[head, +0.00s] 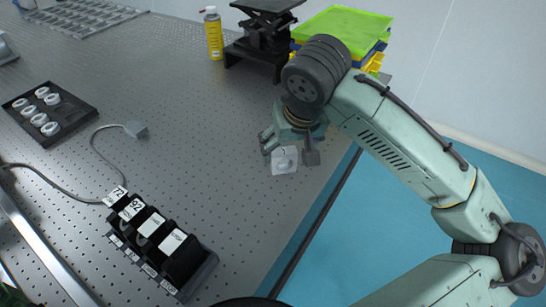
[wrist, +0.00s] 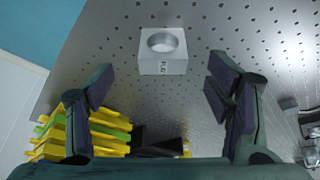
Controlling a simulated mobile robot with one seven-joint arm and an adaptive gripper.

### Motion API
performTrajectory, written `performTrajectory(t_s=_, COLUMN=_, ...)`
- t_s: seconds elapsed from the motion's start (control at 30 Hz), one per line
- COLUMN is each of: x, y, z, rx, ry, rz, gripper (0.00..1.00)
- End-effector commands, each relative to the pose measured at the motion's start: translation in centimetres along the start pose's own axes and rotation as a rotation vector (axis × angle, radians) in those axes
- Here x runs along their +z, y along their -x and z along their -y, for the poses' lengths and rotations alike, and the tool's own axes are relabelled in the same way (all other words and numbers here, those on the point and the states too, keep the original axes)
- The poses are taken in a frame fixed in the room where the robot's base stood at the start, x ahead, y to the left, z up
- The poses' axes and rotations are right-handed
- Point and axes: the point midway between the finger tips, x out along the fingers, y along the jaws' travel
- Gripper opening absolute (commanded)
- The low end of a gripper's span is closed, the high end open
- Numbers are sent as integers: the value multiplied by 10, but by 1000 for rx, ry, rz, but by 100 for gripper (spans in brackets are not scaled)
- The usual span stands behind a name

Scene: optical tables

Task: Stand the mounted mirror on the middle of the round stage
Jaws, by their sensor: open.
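A small pale square block (head: 284,168) with a round silvery face sits on the perforated table near its right edge in the head view. It looks like the mounted mirror. My gripper (head: 288,150) is over the block in the head view. In the wrist view my gripper (wrist: 158,90) is open and empty, with the block beyond its fingertips and apart from them. I cannot make out the round stage in either view.
Black labelled holders (head: 150,235) stand at the front. A yellow bottle (head: 214,35), black lab jack (head: 262,45) and stacked coloured trays (head: 345,22) are behind. The table middle is clear.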

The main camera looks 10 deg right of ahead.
Motion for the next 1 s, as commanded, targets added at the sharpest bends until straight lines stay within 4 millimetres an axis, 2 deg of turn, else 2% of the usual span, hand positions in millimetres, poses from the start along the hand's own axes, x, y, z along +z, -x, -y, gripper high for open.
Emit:
performTrajectory(t_s=0.1, x=0, y=-19, z=0, rx=-1, ry=0, rz=1, gripper=73)
performTrajectory(t_s=0.37, x=-2, y=-40, z=2, rx=-2, ry=2, rz=-2, gripper=73)
performTrajectory(t_s=0.7, x=-6, y=-84, z=4, rx=-2, ry=2, rz=-3, gripper=73)
performTrajectory(t_s=1.0, x=-6, y=-88, z=5, rx=-2, ry=3, rz=-4, gripper=71)
